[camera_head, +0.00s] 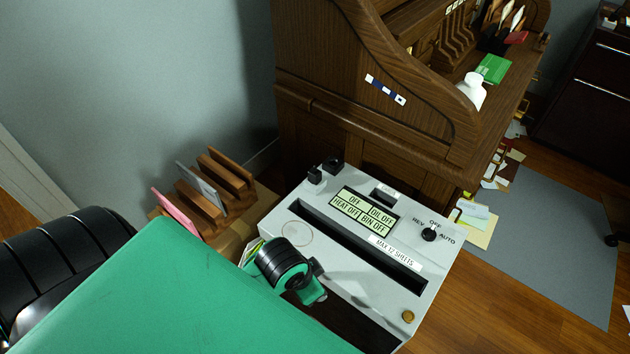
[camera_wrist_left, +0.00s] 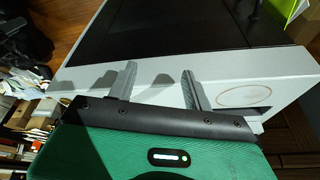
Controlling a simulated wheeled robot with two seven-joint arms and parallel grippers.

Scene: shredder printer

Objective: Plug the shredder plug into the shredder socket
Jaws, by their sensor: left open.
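The shredder (camera_head: 352,262) is a light grey box with a slot and a lit panel. Two small black blocks sit at its back left corner, one at the edge (camera_head: 315,176) and one just behind it (camera_head: 333,164). I cannot tell which is the plug or the socket. My left gripper (camera_wrist_left: 158,85) is open in the left wrist view. Its two grey fingers are apart over the shredder's grey rim, with nothing seen between them. In the head view, my green and black left arm covers the shredder's front left, and the fingertips are hidden. My right gripper is not in view.
A wooden roll-top desk (camera_head: 365,110) stands directly behind the shredder. A wooden sorter (camera_head: 215,190) with pink and grey sheets is at the left. Loose papers (camera_head: 478,215) lie by the desk. A grey mat (camera_head: 550,250) covers open floor at the right.

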